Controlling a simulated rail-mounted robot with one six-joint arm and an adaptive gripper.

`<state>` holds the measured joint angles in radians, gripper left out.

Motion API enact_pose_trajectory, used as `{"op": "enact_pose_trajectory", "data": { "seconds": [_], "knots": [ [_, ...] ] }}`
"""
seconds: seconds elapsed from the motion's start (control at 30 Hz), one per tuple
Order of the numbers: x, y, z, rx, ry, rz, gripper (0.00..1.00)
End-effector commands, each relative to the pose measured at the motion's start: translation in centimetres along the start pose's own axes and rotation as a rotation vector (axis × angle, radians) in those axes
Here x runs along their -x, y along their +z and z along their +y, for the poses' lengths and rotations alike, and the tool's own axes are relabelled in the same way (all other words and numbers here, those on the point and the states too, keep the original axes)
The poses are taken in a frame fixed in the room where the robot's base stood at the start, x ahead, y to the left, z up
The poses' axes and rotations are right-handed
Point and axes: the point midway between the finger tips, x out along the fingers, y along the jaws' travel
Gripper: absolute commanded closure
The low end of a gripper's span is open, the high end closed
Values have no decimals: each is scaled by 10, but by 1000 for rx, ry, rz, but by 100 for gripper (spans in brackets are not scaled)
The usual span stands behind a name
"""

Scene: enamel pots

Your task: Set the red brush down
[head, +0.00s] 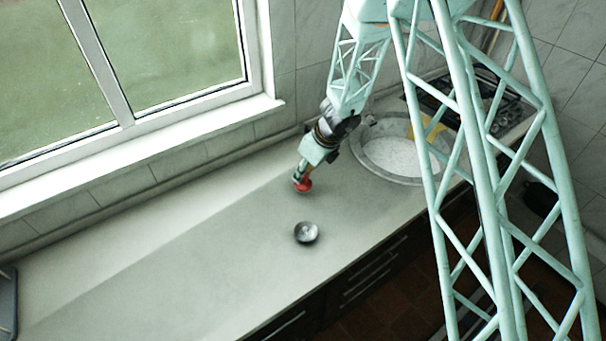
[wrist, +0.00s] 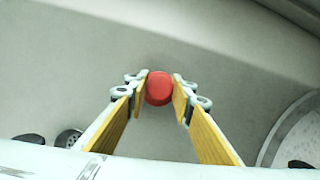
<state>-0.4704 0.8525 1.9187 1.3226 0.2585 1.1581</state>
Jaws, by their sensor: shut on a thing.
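The red brush (wrist: 159,88) is between the two fingertips of my gripper (wrist: 160,92) in the wrist view, with a finger against each side. Only its rounded red end shows there. In the head view the red brush (head: 304,186) is at the lower end of my gripper (head: 301,176), over the grey counter (head: 200,240) near the window wall. I cannot tell whether the brush touches the counter or hangs just above it.
A small dark round dish (head: 306,232) stands on the counter in front of the brush, and also shows in the wrist view (wrist: 68,138). A round sink (head: 395,155) lies to the right, with something yellow (head: 436,134) at its edge. The counter to the left is clear.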

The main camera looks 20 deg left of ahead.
Motion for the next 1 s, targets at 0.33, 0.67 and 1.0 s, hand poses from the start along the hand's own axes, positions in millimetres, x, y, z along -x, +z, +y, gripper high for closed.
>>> {"op": "enact_pose_trajectory", "data": {
  "seconds": [0.33, 0.67, 1.0],
  "knots": [
    [-3, -1, 0, 0, 0, 0, 72],
    [-3, -1, 0, 0, 0, 0, 64],
    [4, 1, 0, 0, 0, 0, 64]
  ]
}}
